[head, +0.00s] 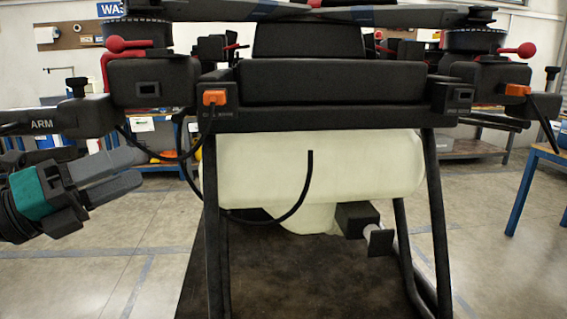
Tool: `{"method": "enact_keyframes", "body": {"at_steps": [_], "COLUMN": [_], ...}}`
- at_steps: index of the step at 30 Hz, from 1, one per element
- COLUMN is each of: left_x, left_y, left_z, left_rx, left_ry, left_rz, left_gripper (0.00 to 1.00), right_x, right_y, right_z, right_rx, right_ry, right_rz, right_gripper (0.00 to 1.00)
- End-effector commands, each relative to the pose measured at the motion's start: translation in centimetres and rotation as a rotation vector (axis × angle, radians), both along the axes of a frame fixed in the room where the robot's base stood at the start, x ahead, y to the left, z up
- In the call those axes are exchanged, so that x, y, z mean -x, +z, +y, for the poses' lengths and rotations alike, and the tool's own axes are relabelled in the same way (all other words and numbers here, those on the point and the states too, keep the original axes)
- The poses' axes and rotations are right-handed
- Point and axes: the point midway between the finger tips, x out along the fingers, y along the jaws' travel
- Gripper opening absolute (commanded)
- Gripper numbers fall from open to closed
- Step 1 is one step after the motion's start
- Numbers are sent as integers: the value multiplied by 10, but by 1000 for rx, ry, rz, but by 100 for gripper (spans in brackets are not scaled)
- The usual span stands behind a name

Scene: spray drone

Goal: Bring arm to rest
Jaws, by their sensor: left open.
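My left gripper (118,178) reaches in from the left edge, its two grey fingers pointing right and slightly up. It is open, with nothing visible between the fingers. It is below the drone's left arm (45,122), which is marked "ARM", and left of the landing leg, apart from it. The large black spray drone (330,82) fills the middle of the view, with a white tank (300,165) under its body. An orange plug (214,97) sits on its left front, with a black cable hanging from it. My right gripper is not in view.
The drone stands on a dark platform (285,275). A loose black hose (305,180) curves in front of the tank. A blue-legged table (523,190) is at the right. Shelves with bins stand along the back. Open floor (90,275) lies at the lower left.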

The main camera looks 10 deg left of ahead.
Motion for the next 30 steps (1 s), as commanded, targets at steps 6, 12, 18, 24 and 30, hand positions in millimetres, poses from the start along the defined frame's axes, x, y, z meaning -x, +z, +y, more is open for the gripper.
{"method": "enact_keyframes", "body": {"at_steps": [6,12,18,24,30], "left_x": [-27,-15,40,88,100], "left_y": [-103,-250,-368,-422,-433], "left_z": [3,-11,-62,-107,-119], "left_rx": [849,1412,1723,1848,1873], "left_ry": [25,288,554,711,749], "left_rz": [353,763,1143,1387,1449], "left_gripper": [58,58,58,58,58], "right_x": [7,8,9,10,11], "right_y": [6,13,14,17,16], "right_z": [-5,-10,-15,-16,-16], "right_rx": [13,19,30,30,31], "right_ry": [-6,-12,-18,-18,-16], "right_rz": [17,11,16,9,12], "right_gripper": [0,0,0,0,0]}}
